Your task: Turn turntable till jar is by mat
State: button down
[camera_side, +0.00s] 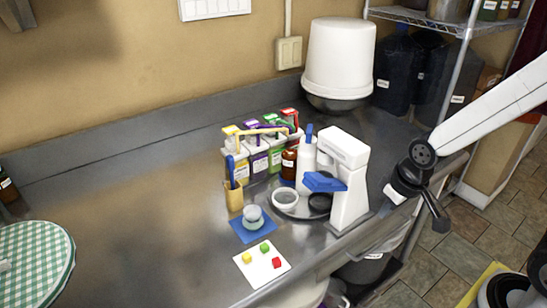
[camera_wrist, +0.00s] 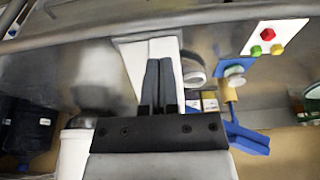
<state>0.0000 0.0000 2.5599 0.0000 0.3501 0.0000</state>
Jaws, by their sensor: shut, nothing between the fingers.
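The grey turntable (camera_side: 308,212) sits mid-counter, partly under a white machine with a blue part. A white open dish (camera_side: 286,198) is on its near-left side and a dark round dish (camera_side: 320,203) on its right. An amber jar (camera_side: 289,165) with a pale label and a white bottle (camera_side: 307,160) stand at the rear. The blue mat (camera_side: 240,229), holding a pale round thing, lies left-front of the turntable, nearest the white dish. My gripper (camera_wrist: 160,62) is shut and empty, its fingers in front of the white machine in the wrist view. The turntable is largely hidden there.
The white machine (camera_side: 349,180) stands right of the turntable. Labelled containers (camera_side: 258,158) stand behind, and a tan holder (camera_side: 234,198) with a blue tool is left. A white card (camera_side: 250,277) with coloured cubes lies in front.

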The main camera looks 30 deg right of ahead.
dwell(0.4)
jog(key=c, duration=0.8)
grip_release()
jog(key=shift+c, duration=0.2)
jog(key=o, duration=0.4)
jog(key=shift+w+r, duration=0.2)
jog(key=shift+c, duration=0.2)
jog(key=o, duration=0.5)
jog(key=shift+w+a+r+n, duration=0.15)
jog(key=shift+w+r+n, duration=0.25)
jog(key=shift+w+r, duration=0.45)
jog(key=w+r+n, duration=0.3)
jog(key=w+r, duration=0.1)
jog(key=r, duration=0.6)
jog(key=w+n, duration=0.1)
jog(key=w, duration=0.2)
jog(key=w+r+n+g, duration=0.1)
jog(key=w, duration=0.3)
jog(key=w+r, duration=0.1)
jog(key=w, duration=0.3)
jog(key=shift+a+r+n+g, duration=0.2)
jog(key=shift+n+g, duration=0.1)
jog(key=shift+n, duration=0.1)
jog(key=n, duration=0.2)
send_over(310, 128)
jog(key=s, duration=0.1)
jog(key=shift+w+f+g, duration=0.15)
jog(key=shift+w+g, duration=0.35)
jog(key=shift+f, duration=0.1)
